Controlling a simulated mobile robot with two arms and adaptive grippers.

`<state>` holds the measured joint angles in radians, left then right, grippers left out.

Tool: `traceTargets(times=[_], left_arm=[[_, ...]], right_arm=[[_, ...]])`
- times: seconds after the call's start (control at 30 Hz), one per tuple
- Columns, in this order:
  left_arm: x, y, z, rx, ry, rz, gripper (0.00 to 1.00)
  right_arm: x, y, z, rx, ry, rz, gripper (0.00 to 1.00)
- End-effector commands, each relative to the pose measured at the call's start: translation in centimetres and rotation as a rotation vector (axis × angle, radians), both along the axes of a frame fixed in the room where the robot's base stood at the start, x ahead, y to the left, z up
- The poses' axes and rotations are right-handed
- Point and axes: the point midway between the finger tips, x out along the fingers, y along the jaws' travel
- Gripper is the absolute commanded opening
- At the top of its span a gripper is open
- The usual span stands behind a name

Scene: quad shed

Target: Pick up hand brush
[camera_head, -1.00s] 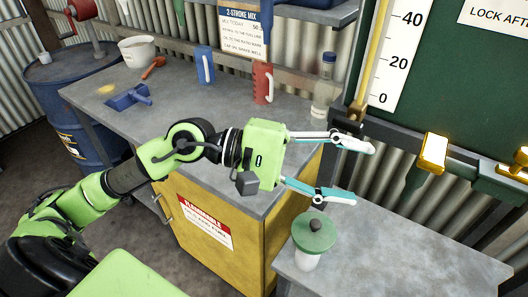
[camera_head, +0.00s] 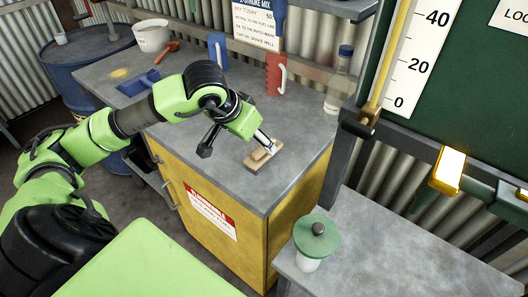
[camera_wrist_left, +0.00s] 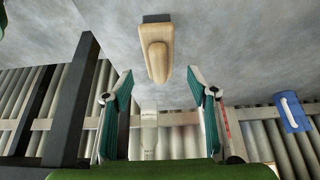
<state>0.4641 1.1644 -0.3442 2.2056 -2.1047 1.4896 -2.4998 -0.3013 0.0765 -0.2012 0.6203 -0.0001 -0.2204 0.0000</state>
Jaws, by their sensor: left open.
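The hand brush (camera_head: 256,161) is a small pale wooden block with a rounded wooden grip on top. It lies on the grey workbench top near the front right edge. In the left wrist view the brush (camera_wrist_left: 157,62) is ahead of the fingers, with a dark strip at its far end. My left gripper (camera_head: 267,144) points down at the brush from above in the head view. Its two teal-lined fingers (camera_wrist_left: 159,76) are apart, either side of the brush's line, with nothing held. The fingers partly cover the brush in the head view. My right gripper is not in view.
A blue jug (camera_head: 217,50), a red jug (camera_head: 274,75) and a clear bottle (camera_head: 338,82) stand at the bench's back. A blue dustpan-like item (camera_head: 138,83) is partly behind my arm. A green-lidded jar (camera_head: 316,240) stands on the lower bench.

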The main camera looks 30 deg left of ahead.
Motion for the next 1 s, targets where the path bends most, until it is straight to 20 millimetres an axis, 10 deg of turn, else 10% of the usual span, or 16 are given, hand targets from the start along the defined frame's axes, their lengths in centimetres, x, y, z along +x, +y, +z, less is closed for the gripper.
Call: traceTargets(times=[0.8, 1.0], left_arm=[[2.9, -0.3, -5.5, 0.000, 0.000, -0.001, 0.53], [2.9, -0.3, -5.5, -0.001, 0.000, 0.000, 0.09]], right_arm=[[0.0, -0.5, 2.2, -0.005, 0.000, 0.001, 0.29], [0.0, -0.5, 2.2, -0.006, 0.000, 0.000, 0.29]])
